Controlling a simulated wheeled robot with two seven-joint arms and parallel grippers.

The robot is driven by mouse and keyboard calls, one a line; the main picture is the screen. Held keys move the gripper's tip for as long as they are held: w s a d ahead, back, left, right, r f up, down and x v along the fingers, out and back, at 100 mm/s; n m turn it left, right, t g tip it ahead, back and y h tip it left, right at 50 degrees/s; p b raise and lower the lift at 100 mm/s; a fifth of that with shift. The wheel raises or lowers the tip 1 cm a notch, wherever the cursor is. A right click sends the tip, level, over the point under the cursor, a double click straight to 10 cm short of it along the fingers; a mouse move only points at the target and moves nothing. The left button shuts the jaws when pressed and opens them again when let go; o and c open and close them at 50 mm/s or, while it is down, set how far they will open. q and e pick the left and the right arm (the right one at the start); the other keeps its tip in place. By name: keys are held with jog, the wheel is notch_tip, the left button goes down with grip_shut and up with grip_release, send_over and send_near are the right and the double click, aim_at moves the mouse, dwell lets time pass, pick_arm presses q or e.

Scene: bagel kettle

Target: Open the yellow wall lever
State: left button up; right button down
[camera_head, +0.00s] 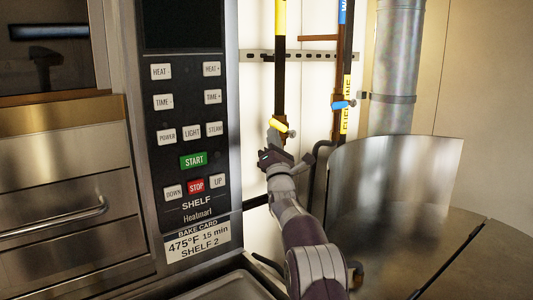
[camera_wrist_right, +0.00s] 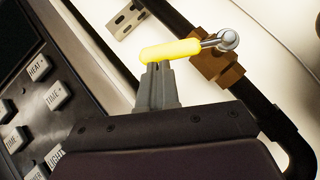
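The yellow wall lever (camera_head: 279,125) sticks out from a valve on the dark vertical pipe with the yellow top. In the right wrist view its yellow handle (camera_wrist_right: 170,50) runs left from a metal pivot on a brass-coloured valve body (camera_wrist_right: 217,66). My right gripper (camera_head: 273,135) is at the lever, just below the handle. In the right wrist view its grey fingers (camera_wrist_right: 158,85) are close together, with no gap visible, and their tips meet the handle's underside or are partly hidden behind it. I cannot tell whether they touch it. My left gripper is not in view.
An oven control panel (camera_head: 187,115) stands close on the left. Another dark pipe with a blue lever (camera_head: 344,104) is to the right. A curved metal sheet (camera_head: 395,185) and a round metal kettle top (camera_head: 445,235) fill the lower right. A slotted rail (camera_head: 262,56) crosses the wall.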

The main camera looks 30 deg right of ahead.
jog(key=d+r+m+g+h+p, duration=0.2)
jog(key=d+r+m+g+p, duration=0.3)
jog(key=m+p, duration=0.6)
jog(key=shift+w+r+m+g+p, duration=0.35)
jog(key=shift+r+g+p, duration=1.1)
jog(key=shift+p, duration=5.1)
jog(key=shift+d+f+g, duration=0.15)
jog(key=shift+f+g, duration=0.2)
jog(key=shift+f, duration=0.1)
